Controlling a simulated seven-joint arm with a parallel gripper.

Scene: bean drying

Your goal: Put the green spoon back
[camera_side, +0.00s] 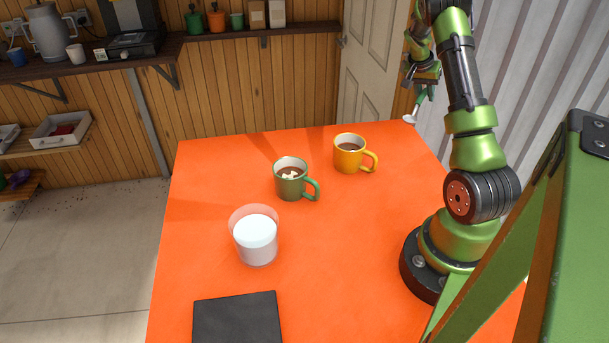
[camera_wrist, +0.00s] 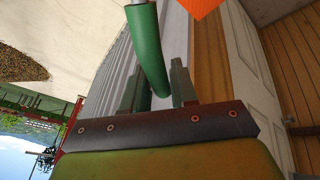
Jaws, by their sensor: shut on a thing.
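The green spoon (camera_side: 421,99) has a green handle and a pale bowl that hangs down to the left. My gripper (camera_side: 426,84) is shut on its handle and holds it in the air beyond the table's back right corner. In the wrist view the green spoon handle (camera_wrist: 147,48) runs down between the fingers of my gripper (camera_wrist: 157,82), and its bowl is mostly cut off by the top edge. The green mug (camera_side: 291,182) stands mid-table with a brown drink and pale lumps in it. The yellow mug (camera_side: 349,157) stands behind it to the right, holding a brown drink.
A glass of white liquid (camera_side: 257,240) stands on the orange table (camera_side: 350,265), with a dark flat slab (camera_side: 237,318) in front. A wall shelf (camera_side: 205,38) at the back holds orange and green pots and a kettle.

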